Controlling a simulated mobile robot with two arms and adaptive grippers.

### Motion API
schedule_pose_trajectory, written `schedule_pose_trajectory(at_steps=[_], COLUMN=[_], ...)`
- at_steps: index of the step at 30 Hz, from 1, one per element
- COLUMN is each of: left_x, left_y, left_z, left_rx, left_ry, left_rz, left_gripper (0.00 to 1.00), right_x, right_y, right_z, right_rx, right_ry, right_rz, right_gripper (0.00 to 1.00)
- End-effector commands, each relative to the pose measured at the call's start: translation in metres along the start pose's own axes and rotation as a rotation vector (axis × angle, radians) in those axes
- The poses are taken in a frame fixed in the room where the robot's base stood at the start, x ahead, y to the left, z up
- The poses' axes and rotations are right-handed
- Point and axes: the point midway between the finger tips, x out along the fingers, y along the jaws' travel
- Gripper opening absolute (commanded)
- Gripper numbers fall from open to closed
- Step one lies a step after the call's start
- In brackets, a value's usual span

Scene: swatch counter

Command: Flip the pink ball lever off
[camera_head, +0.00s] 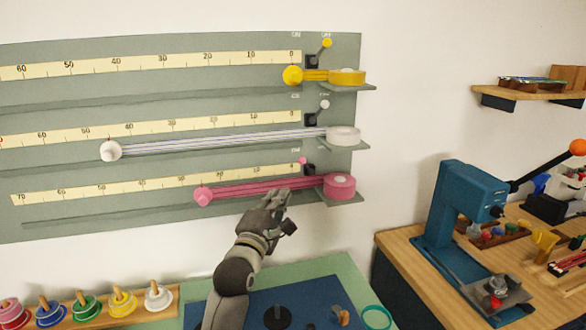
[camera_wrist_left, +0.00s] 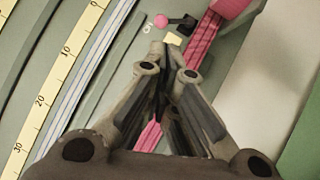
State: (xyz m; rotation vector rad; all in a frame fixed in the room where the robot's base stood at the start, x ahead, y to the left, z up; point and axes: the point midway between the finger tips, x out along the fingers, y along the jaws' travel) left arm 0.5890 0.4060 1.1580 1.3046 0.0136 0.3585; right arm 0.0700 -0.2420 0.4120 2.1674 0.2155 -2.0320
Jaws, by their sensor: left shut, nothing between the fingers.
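The pink ball lever (camera_head: 303,160) is on the grey-green wall board, at the right end of the lowest scale. Its ball leans left, unlike the yellow and white ones. In the left wrist view the pink ball (camera_wrist_left: 161,20) sits on a short arm from a black base (camera_wrist_left: 184,23), just beyond my fingertips. My left gripper (camera_head: 282,196) is shut and empty. It is just below the lever, in front of the pink ribbon (camera_head: 255,187), and hides part of it. In the wrist view the fingertips (camera_wrist_left: 165,52) appear apart from the ball. My right gripper is not in view.
A pink spool (camera_head: 339,186) sits on a small shelf right of the lever. A white ball lever (camera_head: 324,104) and a yellow ball lever (camera_head: 327,43) are above. A blue press (camera_head: 462,215) stands on the wooden bench at right. Ribbon spools stand at lower left.

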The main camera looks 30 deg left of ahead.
Motion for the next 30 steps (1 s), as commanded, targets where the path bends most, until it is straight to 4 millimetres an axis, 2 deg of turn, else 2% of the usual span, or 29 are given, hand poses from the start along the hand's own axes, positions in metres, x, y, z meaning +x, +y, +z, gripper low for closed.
schedule_pose_trajectory(at_steps=[1,3,6,11,18,24,30], left_x=[0.009,0.022,0.039,0.066,0.099,0.115,0.119], left_y=[0.003,0.004,0.003,0.004,0.003,0.002,0.001], left_z=[0.001,0.001,0.001,0.000,0.001,0.000,0.000], left_rx=[0.001,0.001,0.002,0.002,0.002,0.001,0.001], left_ry=[-0.001,0.000,0.000,0.000,0.000,0.000,0.000], left_rz=[0.001,0.001,0.001,0.001,0.001,0.001,0.000], left_gripper=[0.00,0.00,0.00,0.00,0.00,0.00,0.00], right_x=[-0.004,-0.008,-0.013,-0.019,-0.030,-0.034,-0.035], right_y=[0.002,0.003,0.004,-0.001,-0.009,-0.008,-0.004], right_z=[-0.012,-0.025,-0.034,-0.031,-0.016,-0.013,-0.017], right_rx=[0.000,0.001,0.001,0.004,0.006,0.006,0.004], right_ry=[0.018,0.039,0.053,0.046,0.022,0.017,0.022], right_rz=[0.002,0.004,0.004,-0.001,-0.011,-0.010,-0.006], right_gripper=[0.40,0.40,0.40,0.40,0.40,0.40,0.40])
